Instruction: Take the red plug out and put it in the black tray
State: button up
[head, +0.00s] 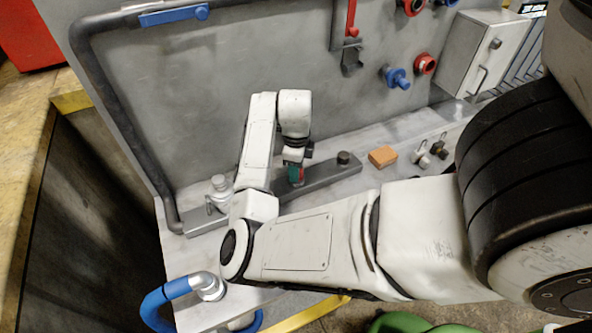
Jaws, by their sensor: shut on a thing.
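My gripper (295,168) points down near the middle of the work surface. It is shut on a small red thing, seemingly the red plug (301,174), with a teal part beside it. My wrist and fingers hide much of it. Below and behind it runs a long dark grey bar or channel (327,181), slanting across the surface. I cannot tell whether the plug touches this bar. No clear black tray shows; I cannot tell whether the dark bar is it. A red round fitting (425,64) sits on the wall at upper right, apart from my gripper.
An orange block (382,156) and a dark knob (344,158) stand right of my gripper. A capped metal fitting (220,186) is to its left. A blue fitting (397,78), a red lever (351,18) and a white box (482,52) are on the back wall. A blue-sleeved pipe (165,295) curves at front left.

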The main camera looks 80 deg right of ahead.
jog(key=shift+f, duration=0.1)
jog(key=shift+s+n+p, duration=0.15)
jog(key=shift+n+p, duration=0.8)
jog(key=shift+n, duration=1.65)
jog(key=n, duration=0.5)
jog(key=o, duration=1.2)
jog(key=shift+c, duration=0.2)
